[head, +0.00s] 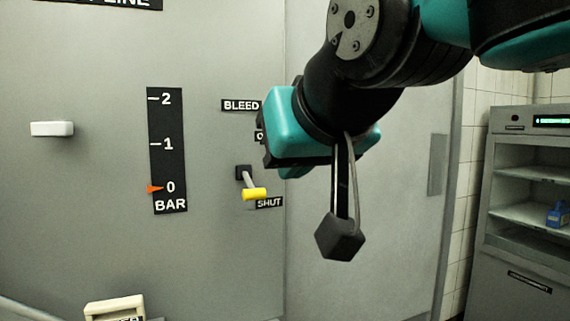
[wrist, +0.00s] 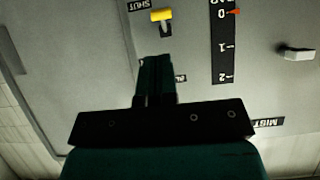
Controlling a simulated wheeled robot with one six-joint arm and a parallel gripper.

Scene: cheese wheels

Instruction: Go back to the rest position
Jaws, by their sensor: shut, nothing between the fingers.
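My gripper (head: 340,238) hangs in front of the grey panel in the head view, right of the bleed lever, with its dark fingertips together and nothing between them. In the wrist view my gripper (wrist: 157,62) also shows shut and empty. The bleed lever has a yellow tip (head: 254,194) and points down and right, beside the SHUT label (head: 269,202). The lever's yellow tip also shows in the wrist view (wrist: 161,15), apart from the fingers. The gauge (head: 168,150) has its orange pointer (head: 154,189) at 0 bar. My arm partly hides the label between BLEED and SHUT.
A white handle (head: 52,129) sticks out of the panel at the left. A cream box (head: 115,308) stands at the bottom left. A grey cabinet (head: 520,265) with open shelves and a blue item (head: 558,214) stands at the right, by a tiled wall.

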